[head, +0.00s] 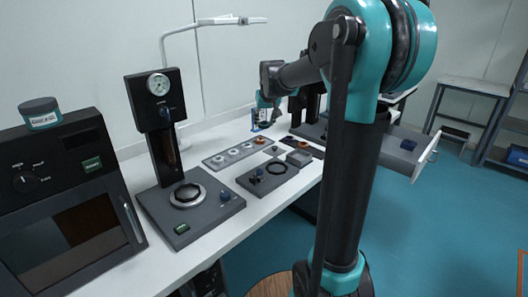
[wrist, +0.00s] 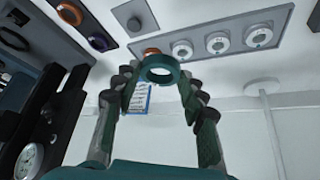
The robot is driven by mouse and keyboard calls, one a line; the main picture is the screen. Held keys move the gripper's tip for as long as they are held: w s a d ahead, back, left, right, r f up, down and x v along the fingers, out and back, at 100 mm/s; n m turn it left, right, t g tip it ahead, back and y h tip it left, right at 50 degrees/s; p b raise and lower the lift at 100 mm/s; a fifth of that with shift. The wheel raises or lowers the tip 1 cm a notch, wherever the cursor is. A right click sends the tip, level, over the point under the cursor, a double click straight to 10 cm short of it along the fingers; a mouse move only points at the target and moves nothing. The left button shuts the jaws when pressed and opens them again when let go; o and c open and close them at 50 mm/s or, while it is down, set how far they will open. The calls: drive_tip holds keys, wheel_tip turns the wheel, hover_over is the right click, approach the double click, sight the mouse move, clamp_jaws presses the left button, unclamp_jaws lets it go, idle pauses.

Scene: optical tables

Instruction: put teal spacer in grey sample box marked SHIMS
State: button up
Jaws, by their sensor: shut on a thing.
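My gripper (wrist: 158,78) is shut on the teal spacer (wrist: 160,69), a ring held between the two fingertips in the wrist view. In the head view my gripper (head: 260,118) is small, over the far part of the white bench, and the spacer cannot be made out there. A small open grey box (head: 299,158) sits on the bench, nearer the camera and to the right of my gripper. It may be the SHIMS box, but no marking is readable.
A grey strip (head: 240,151) holds several white rings and an orange one. A gauge press (head: 158,120) and a dark oven (head: 70,205) stand nearer. An open drawer (head: 400,150) juts out right.

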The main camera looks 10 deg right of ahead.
wheel_tip(320, 180, down, 15)
drive_tip(key=shift+f, duration=0.2)
idle(0.3)
drive_tip(key=o, duration=0.7)
drive_tip(key=shift+f, duration=0.1)
drive_tip(key=o, duration=0.4)
drive_tip(key=shift+o, duration=0.2)
